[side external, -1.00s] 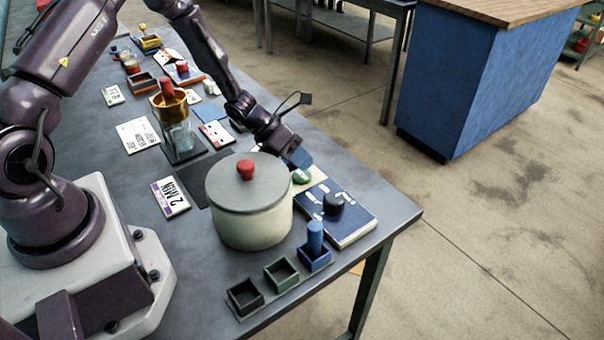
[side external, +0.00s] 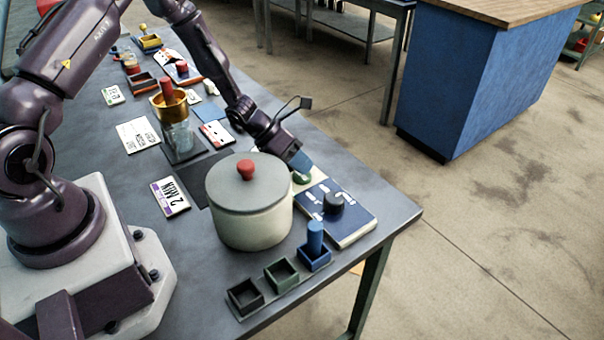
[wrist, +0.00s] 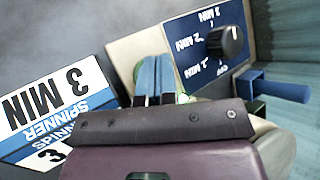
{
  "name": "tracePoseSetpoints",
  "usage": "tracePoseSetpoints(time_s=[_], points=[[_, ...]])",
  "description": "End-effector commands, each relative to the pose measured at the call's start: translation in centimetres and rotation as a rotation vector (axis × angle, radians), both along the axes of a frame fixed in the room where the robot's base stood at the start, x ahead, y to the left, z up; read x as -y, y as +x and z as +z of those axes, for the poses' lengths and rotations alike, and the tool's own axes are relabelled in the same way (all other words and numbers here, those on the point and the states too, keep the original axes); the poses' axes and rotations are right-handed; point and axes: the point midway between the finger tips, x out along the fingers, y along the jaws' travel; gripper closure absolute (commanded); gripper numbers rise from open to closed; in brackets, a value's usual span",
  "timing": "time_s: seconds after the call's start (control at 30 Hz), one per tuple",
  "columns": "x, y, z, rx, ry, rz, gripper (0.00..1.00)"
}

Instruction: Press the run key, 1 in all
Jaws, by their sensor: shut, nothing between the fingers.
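The run key looks to be the green round button (side external: 303,180) on a cream panel, beside the blue dial panel. My gripper (side external: 301,163) is shut and empty, its blue fingertips pointing down right over the green button. In the wrist view the fingers (wrist: 154,80) cover most of the button, and some green (wrist: 184,98) shows beside them. The cream panel (wrist: 138,45) lies behind the fingertips. I cannot tell whether the fingertips touch the button. The blue dial panel (side external: 350,226) carries a black knob (side external: 333,203).
A lidded pot (side external: 249,217) with a red knob stands close beside my gripper. Small square trays (side external: 245,297), one with a blue peg (side external: 315,238), line the front. A 3 MIN spinner card (wrist: 50,105) lies nearby. Bare table (side external: 395,208) shows at the right corner.

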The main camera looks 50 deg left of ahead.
Motion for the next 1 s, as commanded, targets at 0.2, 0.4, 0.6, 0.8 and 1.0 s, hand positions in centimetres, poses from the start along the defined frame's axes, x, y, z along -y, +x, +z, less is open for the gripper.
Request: tracePoseSetpoints(time_s=[0.2,0.4,0.6,0.8,1.0], points=[[0.0,0.0,-0.3,-0.001,0.000,0.000,1.00],[0.0,0.0,-0.3,-0.001,0.000,0.000,1.00],[0.0,0.0,0.0,0.000,0.002,-0.001,1.00],[0.0,0.0,1.0,0.001,0.002,-0.001,1.00],[0.0,-0.1,1.4,-0.001,0.000,-0.001,1.00]])
